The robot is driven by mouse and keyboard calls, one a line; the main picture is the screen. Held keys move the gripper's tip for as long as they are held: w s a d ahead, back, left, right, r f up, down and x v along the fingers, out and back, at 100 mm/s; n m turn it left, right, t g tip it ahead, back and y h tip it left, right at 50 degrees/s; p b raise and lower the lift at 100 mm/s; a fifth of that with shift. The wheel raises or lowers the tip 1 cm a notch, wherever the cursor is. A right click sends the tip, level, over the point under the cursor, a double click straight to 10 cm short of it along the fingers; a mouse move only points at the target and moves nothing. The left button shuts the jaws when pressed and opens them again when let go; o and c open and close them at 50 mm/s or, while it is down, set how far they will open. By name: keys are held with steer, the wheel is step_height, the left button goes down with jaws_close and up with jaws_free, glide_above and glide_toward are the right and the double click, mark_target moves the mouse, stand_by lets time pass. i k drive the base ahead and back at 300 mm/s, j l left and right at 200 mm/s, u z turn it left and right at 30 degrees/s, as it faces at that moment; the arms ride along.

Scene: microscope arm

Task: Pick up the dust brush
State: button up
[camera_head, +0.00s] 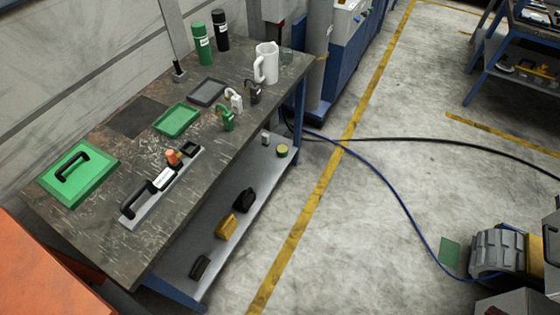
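I cannot tell for sure which thing is the dust brush. A long grey bar-shaped tool (140,213) with a black handle, a white label and an orange knob lies near the front edge of the workbench (125,262). On the lower shelf (228,250) lie a black item (243,200), a yellow-brown block-like item (227,227) and another black item (200,266); they are too small to make out bristles. No gripper can be clearly made out in this view.
On the bench are a green plate with a black handle (92,187), a green tray (177,120), a grey tray (207,92), several padlocks, a white jug (266,62) and two cylinders. An orange surface (40,275) is at lower left. Cables cross the otherwise open floor.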

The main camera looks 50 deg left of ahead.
mark_target(202, 265)
steer(key=u, duration=3.2)
steer(key=z, duration=1.95)
steer(key=j+z, duration=0.15)
steer(key=z, duration=0.3)
steer(key=k+j+z, duration=0.1)
steer(key=z, duration=0.35)
steer(key=k+j+z, duration=0.1)
steer(key=z, duration=0.4)
steer(key=k+j+z, duration=0.1)
steer(key=z, duration=0.35)
steer(key=k+j, duration=0.2)
steer(key=k, duration=0.25)
steer(key=k+j, duration=0.15)
steer(key=k, duration=0.3)
steer(key=i+l+u, duration=0.1)
steer(key=u, duration=2.3)
